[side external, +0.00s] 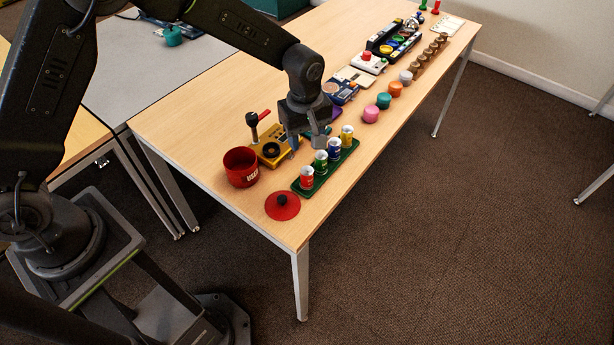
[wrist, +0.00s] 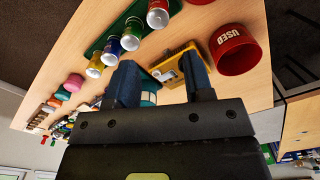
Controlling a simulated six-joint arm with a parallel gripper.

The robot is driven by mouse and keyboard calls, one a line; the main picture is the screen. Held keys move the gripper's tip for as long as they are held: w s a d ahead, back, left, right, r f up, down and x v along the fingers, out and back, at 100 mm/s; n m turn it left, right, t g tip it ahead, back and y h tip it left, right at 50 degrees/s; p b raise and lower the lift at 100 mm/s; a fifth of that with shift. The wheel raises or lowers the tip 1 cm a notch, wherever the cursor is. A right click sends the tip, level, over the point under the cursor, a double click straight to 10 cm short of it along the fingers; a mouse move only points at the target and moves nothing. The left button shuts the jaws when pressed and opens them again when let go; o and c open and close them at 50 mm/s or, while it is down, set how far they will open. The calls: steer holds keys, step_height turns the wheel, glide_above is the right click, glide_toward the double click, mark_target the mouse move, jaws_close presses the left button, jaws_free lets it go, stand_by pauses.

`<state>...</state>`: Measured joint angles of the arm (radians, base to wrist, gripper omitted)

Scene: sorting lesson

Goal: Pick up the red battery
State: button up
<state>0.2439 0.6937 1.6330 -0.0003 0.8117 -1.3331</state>
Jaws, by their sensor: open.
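The red battery (side external: 306,178) stands upright at the near left end of a green tray (side external: 335,172), beside green, blue and yellow batteries in a row. In the wrist view the red battery (wrist: 158,14) is at the top, beyond the fingertips. My gripper (side external: 307,142) is open with nothing between its fingers. It hangs above the table, behind the tray in the side view and apart from the red battery. In the wrist view its two dark blue fingers (wrist: 161,75) point towards the yellow device and the tray.
A red bin marked USED (side external: 241,167) and its round red lid (side external: 283,206) sit left of the tray. A yellow device (side external: 272,151) with a red-handled lever is beside my gripper. Pink, teal and orange round pieces (side external: 383,101) lie farther along. The table's front edge runs close to the tray.

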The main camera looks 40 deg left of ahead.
mark_target(305, 169)
step_height(305, 169, down, 7)
steer(key=shift+f, duration=0.15)
steer(key=shift+w+d+f, duration=0.1)
steer(key=shift+w+f, duration=0.05)
steer(key=shift+f, duration=3)
steer(key=c, duration=0.7)
steer(key=shift+r, duration=0.45)
steer(key=r, duration=0.3)
steer(key=shift+a+r, duration=0.25)
steer(key=shift+r, duration=0.15)
steer(key=a+r, duration=0.2)
steer(key=a, duration=0.1)
steer(key=s+a+r, duration=0.1)
steer(key=a+r, duration=0.1)
steer(key=a, duration=0.2)
steer(key=s+a+r, duration=0.1)
steer(key=a+r, duration=0.1)
steer(key=a, duration=0.2)
steer(key=shift+s+r, duration=0.15)
steer(key=shift+r, duration=0.05)
